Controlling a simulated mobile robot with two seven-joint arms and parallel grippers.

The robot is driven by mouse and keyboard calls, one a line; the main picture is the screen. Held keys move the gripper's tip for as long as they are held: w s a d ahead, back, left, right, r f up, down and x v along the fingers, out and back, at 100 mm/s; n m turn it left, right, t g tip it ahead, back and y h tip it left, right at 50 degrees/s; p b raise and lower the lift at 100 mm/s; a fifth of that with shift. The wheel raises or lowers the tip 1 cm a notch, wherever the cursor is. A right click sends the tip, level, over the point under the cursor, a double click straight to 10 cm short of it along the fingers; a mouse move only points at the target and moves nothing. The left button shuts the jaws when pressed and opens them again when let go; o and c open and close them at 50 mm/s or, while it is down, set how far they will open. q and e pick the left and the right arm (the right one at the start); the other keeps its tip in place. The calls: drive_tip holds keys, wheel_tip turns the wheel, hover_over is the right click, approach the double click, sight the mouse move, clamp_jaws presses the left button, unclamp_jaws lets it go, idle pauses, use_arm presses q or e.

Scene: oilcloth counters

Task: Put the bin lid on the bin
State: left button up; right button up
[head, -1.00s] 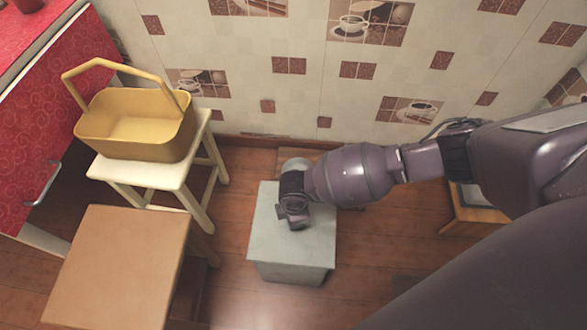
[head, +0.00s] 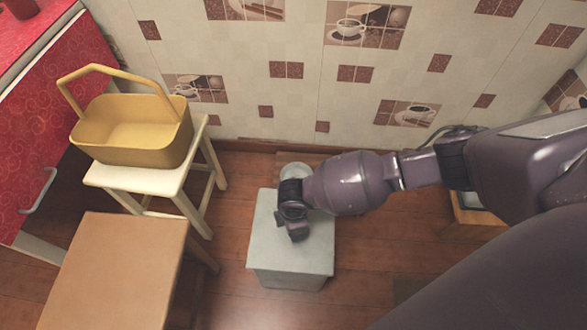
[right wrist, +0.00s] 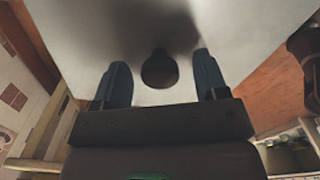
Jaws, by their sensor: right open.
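The grey bin (head: 290,281) stands on the wooden floor, narrowing toward its base. The flat grey lid (head: 264,240) appears to lie over its top; I cannot tell whether it is fully seated. My right gripper (head: 298,236) is over the middle of the lid, and my wrist hides part of it. In the right wrist view the lid (right wrist: 95,25) fills the upper picture. Its dark round knob (right wrist: 160,70) is between the two fingers of my open right gripper (right wrist: 160,76), with gaps on both sides. My left gripper is not in view.
A yellow basket (head: 130,152) stands on a white stool (head: 170,182) at the left. A brown stool (head: 120,265) is in front of it, left of the bin. A red counter (head: 28,130) is at the far left. The tiled wall (head: 240,110) is behind.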

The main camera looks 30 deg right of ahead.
drive_tip(key=shift+r, duration=0.25)
use_arm(q)
drive_tip(key=p, duration=0.2)
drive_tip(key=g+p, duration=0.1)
drive_tip(key=p, duration=0.1)
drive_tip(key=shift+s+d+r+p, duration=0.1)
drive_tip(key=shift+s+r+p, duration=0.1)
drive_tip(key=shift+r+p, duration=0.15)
use_arm(e)
wheel_tip(320, 180, up, 10)
drive_tip(key=shift+r, duration=0.15)
